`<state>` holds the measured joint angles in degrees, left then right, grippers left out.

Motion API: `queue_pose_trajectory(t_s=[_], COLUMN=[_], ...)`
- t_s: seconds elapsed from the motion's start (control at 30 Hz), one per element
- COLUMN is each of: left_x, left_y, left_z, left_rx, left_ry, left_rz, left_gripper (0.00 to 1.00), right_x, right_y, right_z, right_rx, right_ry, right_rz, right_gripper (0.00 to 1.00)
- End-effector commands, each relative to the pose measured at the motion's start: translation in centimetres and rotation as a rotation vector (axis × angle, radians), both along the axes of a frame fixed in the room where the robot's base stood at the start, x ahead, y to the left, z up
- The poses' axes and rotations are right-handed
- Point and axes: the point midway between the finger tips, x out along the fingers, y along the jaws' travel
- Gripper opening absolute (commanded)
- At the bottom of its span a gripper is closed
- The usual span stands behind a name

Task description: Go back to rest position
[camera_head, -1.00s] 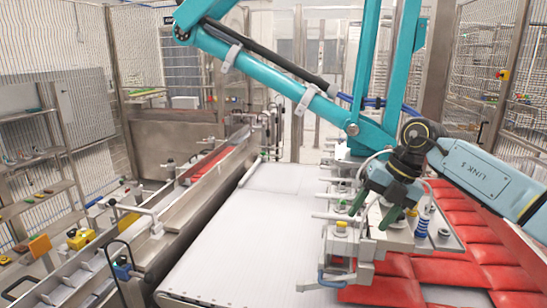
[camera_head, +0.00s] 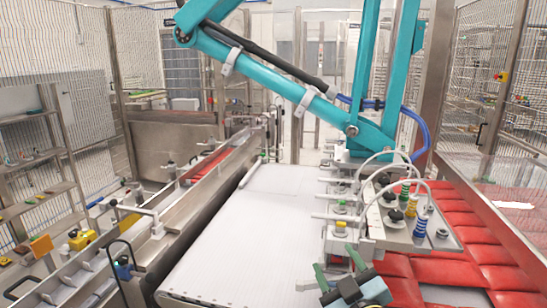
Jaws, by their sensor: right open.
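My right gripper (camera_head: 335,260) is at the bottom of the head view, right of centre. Its two green fingers are spread apart with nothing between them. It is in front of the near end of the vacuum picker's head (camera_head: 395,228), a grey plate with black, green and blue-and-yellow suction fittings and white hoses. I cannot tell whether the gripper touches anything below it. The picker's teal arms (camera_head: 265,75) reach down to the head from above. My left gripper is not in view.
A white conveyor (camera_head: 245,235) runs down the middle and is bare. Red packs (camera_head: 470,235) lie in rows at the right, under and beside the picker head. A metal rail line (camera_head: 170,220) stands at the left. Mesh fences (camera_head: 35,50) enclose the cell.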

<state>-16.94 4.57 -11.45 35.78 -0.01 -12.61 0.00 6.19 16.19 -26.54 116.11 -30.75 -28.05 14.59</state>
Motion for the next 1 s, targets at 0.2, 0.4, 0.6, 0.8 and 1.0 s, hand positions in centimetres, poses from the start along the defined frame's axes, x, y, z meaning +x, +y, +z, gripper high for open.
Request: queue_pose_trajectory(t_s=[0.2,0.4,0.6,0.8,1.0], left_x=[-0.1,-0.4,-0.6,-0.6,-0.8], left_y=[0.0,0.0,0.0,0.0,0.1], left_z=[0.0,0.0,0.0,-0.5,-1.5], left_rx=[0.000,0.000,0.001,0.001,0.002], left_ry=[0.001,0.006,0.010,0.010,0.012], left_rz=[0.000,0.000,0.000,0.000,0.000], left_gripper=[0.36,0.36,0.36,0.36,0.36], right_x=[-9.0,-17.7,-24.8,-29.3,-28.3], right_y=[-6.3,-8.5,-9.2,-9.4,-9.2], right_z=[-11.2,-16.6,-18.9,-21.2,-26.9], right_rx=[0.139,0.175,0.185,0.179,0.173], right_ry=[0.562,0.935,1.195,1.368,1.383], right_rz=[-0.258,-0.348,-0.378,-0.381,-0.384], right_gripper=[0.59,0.59,0.59,0.59,0.59])
